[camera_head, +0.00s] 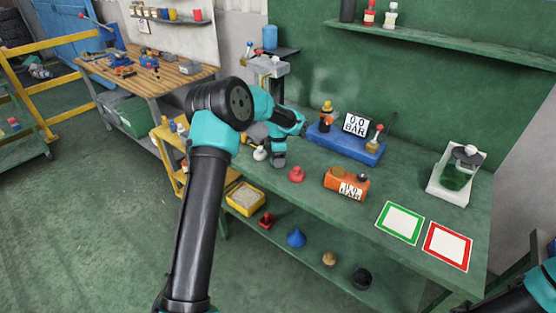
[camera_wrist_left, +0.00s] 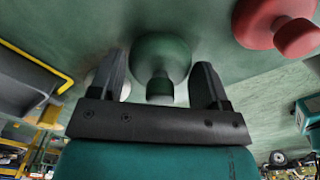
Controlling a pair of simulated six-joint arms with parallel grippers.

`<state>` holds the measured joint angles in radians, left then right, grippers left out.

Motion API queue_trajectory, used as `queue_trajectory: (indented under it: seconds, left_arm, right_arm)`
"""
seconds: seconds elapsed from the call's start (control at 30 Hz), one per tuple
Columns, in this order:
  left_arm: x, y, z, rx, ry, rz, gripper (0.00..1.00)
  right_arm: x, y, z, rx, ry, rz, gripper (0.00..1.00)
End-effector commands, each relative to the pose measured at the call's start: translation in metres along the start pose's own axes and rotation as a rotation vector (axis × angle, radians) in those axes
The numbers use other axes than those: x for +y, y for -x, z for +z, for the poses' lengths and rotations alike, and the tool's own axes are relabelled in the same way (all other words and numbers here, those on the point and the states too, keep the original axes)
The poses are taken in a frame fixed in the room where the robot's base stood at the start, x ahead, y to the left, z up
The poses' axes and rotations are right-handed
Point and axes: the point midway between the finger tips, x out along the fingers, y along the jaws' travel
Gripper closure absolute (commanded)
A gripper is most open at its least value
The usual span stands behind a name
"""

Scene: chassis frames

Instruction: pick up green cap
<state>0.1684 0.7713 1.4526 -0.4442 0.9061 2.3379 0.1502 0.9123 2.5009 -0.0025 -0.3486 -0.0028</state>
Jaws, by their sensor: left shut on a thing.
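The green cap (camera_wrist_left: 162,62), dark green and rounded with a small knob, sits between the two fingers of my left gripper in the left wrist view. My left gripper (camera_wrist_left: 160,88) is shut on it. In the head view the left gripper (camera_head: 279,160) is low over the left part of the green workbench (camera_head: 390,182), and I cannot make out the cap there, as the gripper hides it. I cannot tell whether the cap still touches the bench. My right gripper is out of view; only part of my right arm shows at the lower right corner.
A red cap (camera_head: 296,174) and a white cap (camera_head: 260,153) stand close to the left gripper. An orange gauge box (camera_head: 345,181), a blue base with a gauge (camera_head: 345,143), and green (camera_head: 400,222) and red (camera_head: 447,246) framed squares lie further right. More caps sit on the lower shelf.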

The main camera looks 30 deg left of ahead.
Motion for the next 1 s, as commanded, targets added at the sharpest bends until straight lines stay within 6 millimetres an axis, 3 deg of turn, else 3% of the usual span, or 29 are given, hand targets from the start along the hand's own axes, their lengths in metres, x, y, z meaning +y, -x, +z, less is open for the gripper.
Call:
queue_trajectory:
  seconds: [0.2, 0.47, 1.0]
  left_arm:
    - [0.0, 0.026, 0.001, -0.001, -0.001, 0.002, 0.55]
    - [-0.032, 0.026, -0.003, 0.0, -0.002, -0.002, 0.55]
    - [-0.137, 0.036, -0.015, 0.0, -0.003, -0.001, 0.55]
  right_arm:
    - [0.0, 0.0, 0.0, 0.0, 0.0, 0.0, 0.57]
    - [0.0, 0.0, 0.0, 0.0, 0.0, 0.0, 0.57]
    - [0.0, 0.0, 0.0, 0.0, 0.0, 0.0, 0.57]
